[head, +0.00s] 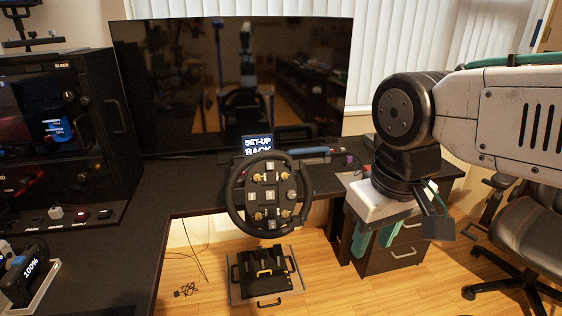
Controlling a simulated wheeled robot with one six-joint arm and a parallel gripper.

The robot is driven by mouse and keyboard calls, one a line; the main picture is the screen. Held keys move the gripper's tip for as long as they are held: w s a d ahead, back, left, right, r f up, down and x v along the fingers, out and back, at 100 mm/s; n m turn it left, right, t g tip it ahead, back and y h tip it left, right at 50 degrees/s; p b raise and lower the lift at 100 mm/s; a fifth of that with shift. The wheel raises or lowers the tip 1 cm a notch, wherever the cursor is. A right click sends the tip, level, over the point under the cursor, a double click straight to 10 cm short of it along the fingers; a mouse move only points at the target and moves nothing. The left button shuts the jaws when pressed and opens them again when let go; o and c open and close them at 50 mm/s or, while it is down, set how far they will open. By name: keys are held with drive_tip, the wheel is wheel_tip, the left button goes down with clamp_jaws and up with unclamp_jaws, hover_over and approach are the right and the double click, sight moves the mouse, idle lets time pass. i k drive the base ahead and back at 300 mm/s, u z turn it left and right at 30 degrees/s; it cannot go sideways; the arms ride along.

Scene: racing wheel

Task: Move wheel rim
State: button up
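The black wheel rim (233,190) is round and stands upright at the desk's front edge, in the middle of the head view. Its hub plate (270,192) carries several buttons and gold knobs. My gripper (375,240) hangs from the arm to the right of the wheel, clear of it. It has a white body and two green fingers pointing down. The fingers look apart with nothing between them, though they are small in this view.
A wide dark monitor (180,75) stands behind the wheel on the black desk (140,215). A small display (257,145) reads "SET-UP BACK". Pedals (262,272) sit on the floor below. A drawer cabinet (400,255) is behind my gripper, and an office chair (520,235) is at right.

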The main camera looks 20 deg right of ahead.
sight(272, 180)
drive_tip(key=u, duration=0.35)
drive_tip(key=i, duration=1.05)
drive_tip(key=z, duration=0.65)
